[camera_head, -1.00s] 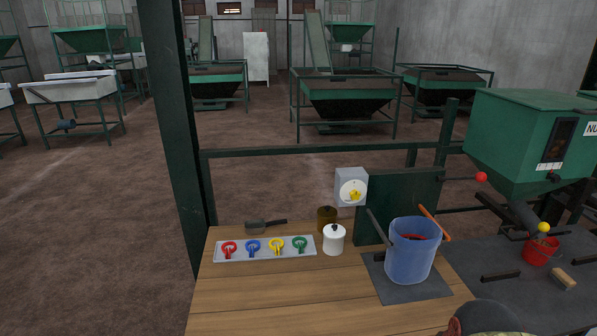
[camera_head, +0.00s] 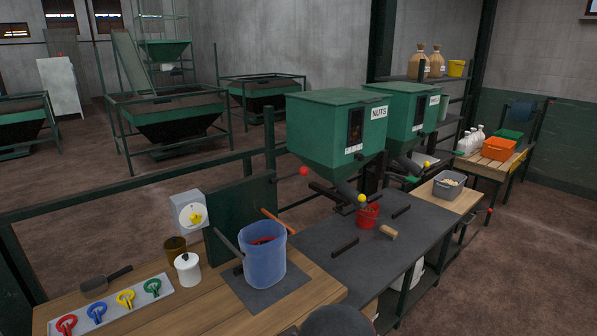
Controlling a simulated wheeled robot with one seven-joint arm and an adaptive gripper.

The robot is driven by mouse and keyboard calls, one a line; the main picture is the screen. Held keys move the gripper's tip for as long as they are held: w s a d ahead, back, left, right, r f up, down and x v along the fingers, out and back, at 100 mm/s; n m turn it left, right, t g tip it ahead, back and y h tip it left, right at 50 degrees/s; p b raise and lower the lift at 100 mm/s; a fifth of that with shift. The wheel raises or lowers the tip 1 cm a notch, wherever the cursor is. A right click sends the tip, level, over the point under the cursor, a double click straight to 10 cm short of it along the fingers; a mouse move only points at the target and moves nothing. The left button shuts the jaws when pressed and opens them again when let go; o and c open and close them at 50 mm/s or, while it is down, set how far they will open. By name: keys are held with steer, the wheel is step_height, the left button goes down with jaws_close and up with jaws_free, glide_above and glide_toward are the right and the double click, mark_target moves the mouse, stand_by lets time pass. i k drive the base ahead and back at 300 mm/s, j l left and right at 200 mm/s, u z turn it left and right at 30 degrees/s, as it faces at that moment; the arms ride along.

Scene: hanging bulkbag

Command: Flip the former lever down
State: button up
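Several levers show, and none is labelled, so I cannot tell which is the former lever. An orange handle (camera_head: 277,221) slants beside the blue bucket (camera_head: 264,262), and a grey bar (camera_head: 227,243) slants at the bucket's left. A lever with a red ball (camera_head: 303,171) sticks out left of the front green hopper (camera_head: 335,130). A yellow ball (camera_head: 362,198) sits by that hopper's outlet, above a small red bucket (camera_head: 368,216). My gripper is not in view; a dark rounded part at the bottom edge seems to be my arm.
A wooden table (camera_head: 215,308) holds a tray of coloured rings (camera_head: 110,306), a white jar (camera_head: 187,269), a brown pot (camera_head: 176,251) and a scoop (camera_head: 105,281). A grey box with a yellow knob (camera_head: 190,212) stands behind.

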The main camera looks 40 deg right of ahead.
mark_target(303, 170)
steer(key=i+l, duration=0.65)
steer(key=l, duration=0.25)
steer(key=i+l+u, duration=0.1)
steer(key=i+l, duration=0.25)
steer(key=l, duration=0.1)
